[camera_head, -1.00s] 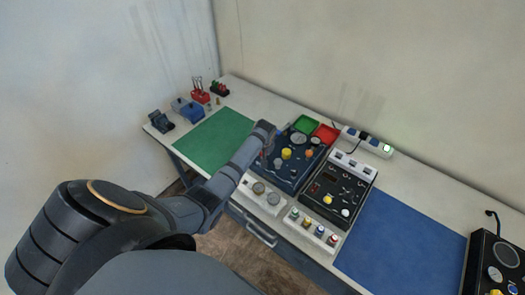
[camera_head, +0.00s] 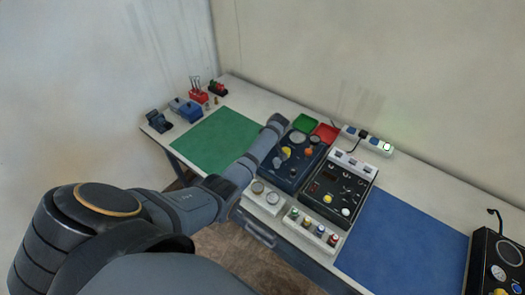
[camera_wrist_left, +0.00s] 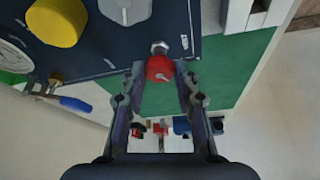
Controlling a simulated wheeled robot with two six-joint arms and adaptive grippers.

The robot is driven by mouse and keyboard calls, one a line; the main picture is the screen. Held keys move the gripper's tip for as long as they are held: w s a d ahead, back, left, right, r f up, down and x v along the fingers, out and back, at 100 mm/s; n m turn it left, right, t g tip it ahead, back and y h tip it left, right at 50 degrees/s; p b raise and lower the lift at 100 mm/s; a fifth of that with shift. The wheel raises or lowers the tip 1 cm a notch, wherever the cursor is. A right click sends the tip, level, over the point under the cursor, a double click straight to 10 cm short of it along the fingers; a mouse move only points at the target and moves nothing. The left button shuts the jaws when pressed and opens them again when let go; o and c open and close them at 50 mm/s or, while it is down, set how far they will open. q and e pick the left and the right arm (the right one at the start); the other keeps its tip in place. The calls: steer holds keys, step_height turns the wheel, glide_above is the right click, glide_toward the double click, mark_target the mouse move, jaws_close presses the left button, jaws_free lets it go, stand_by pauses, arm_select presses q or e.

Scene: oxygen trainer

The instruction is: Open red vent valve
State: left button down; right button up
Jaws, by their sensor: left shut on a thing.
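The red vent valve (camera_wrist_left: 159,68) is a small round red knob on a metal stem at the edge of the dark blue trainer panel (camera_wrist_left: 105,55). My left gripper (camera_wrist_left: 160,76) is shut on the red knob, with one finger on each side of it in the left wrist view. In the head view my left arm reaches over the left side of the panel (camera_head: 283,181), and the red valve and fingertips cannot be made out there. My right gripper is not in view.
A large yellow knob (camera_wrist_left: 56,20) and a grey knob (camera_wrist_left: 125,8) stand close by on the panel. A second black panel (camera_head: 325,193) stands to the right. A green mat (camera_head: 212,140) and a blue mat (camera_head: 400,240) are clear.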

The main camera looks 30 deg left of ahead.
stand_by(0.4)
arm_select(q)
steer(key=c, duration=1)
jaws_free()
steer(key=v, duration=1.2)
steer(key=shift+r, duration=0.1)
